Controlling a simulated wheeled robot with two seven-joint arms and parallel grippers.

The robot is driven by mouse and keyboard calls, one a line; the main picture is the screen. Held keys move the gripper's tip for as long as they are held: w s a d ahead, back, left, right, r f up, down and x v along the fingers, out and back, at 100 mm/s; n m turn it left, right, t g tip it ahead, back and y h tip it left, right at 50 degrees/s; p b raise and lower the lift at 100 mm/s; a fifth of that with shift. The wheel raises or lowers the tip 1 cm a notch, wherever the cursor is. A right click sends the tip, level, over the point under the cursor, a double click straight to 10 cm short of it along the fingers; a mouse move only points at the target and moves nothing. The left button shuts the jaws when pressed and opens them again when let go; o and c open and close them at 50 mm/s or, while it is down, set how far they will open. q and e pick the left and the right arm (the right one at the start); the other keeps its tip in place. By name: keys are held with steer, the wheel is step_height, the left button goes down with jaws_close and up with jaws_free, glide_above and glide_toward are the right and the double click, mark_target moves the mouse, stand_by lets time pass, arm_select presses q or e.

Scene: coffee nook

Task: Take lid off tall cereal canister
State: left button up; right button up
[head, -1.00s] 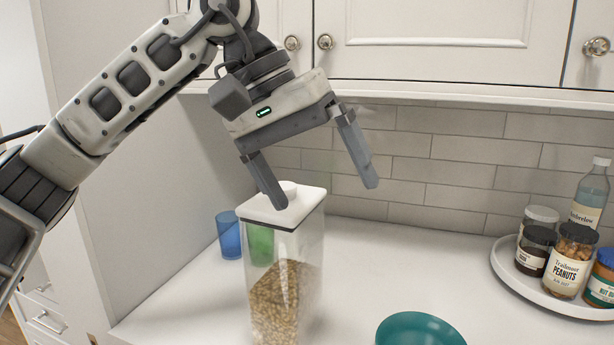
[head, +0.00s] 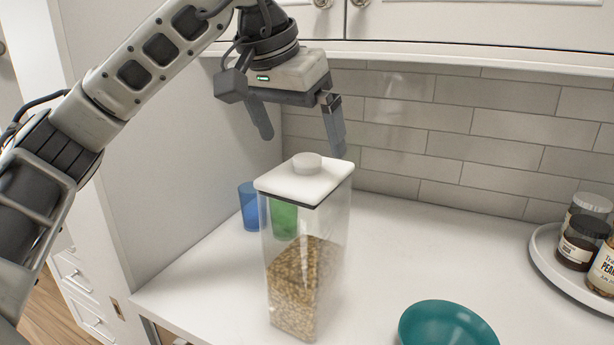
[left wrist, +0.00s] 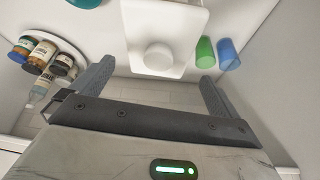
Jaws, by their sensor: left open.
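The tall clear cereal canister (head: 305,255) stands upright on the white counter, partly filled with cereal. Its white lid (head: 304,182) with a round knob (head: 307,163) sits on top. My left gripper (head: 300,145) is open and empty, above and behind the lid in the head view, with its fingers pointing down. In the left wrist view, the lid (left wrist: 182,22) and knob (left wrist: 158,56) lie beyond the left gripper's open fingers (left wrist: 153,75), roughly between them. No contact with the lid shows. My right gripper is not in view.
A blue cup (head: 248,207) and a green cup (head: 283,218) stand behind the canister. A teal bowl (head: 447,325) is at the front right. A white round tray (head: 546,262) with jars is at the right. Cabinets hang above the tiled wall.

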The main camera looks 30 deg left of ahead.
mark_target(306, 157)
arm_select(q)
steer(key=shift+p+x, duration=0.55)
steer(key=shift+x, duration=2.2)
steer(key=shift+s+d, duration=0.1)
steer(key=shift+s, duration=0.05)
steer(key=c, duration=0.6)
steer(key=shift+c, duration=0.2)
steer(key=shift+r, duration=0.1)
